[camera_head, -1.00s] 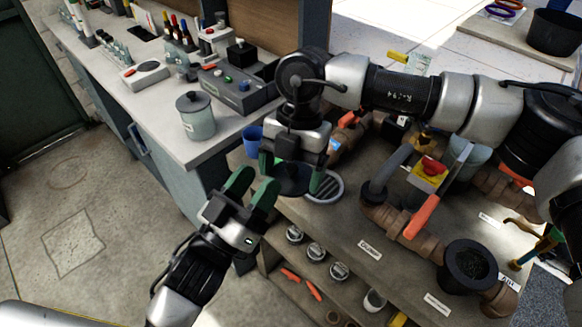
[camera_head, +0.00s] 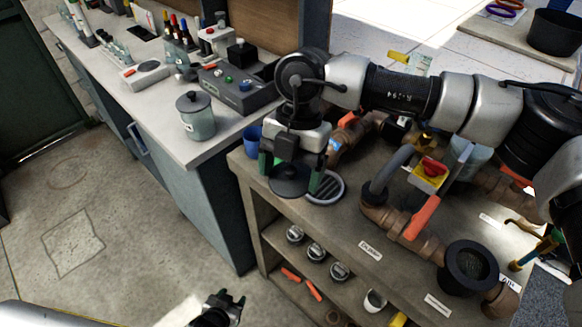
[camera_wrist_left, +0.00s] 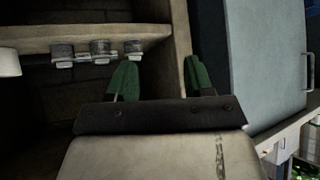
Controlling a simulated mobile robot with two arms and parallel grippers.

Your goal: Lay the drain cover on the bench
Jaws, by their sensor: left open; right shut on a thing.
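The drain cover appears to be the dark round disc (camera_head: 289,182) in the head view. My right gripper (camera_head: 291,172) points down and is shut on it, with green fingers at either side. The disc is over the near left corner of the bench (camera_head: 345,222); I cannot tell whether it touches the top. My left gripper (camera_head: 228,302) is low at the bottom of the head view, away from the bench, open and empty. Its two green fingers stand apart in the left wrist view (camera_wrist_left: 158,78), facing the shelf below the bench top.
A slatted round grate (camera_head: 325,187) lies right beside the disc. Brown pipes (camera_head: 400,218) and a black cup-shaped fitting (camera_head: 470,264) crowd the bench to the right. A blue cup (camera_head: 253,138) is behind. A counter with a lidded jar (camera_head: 196,118) stands to the left.

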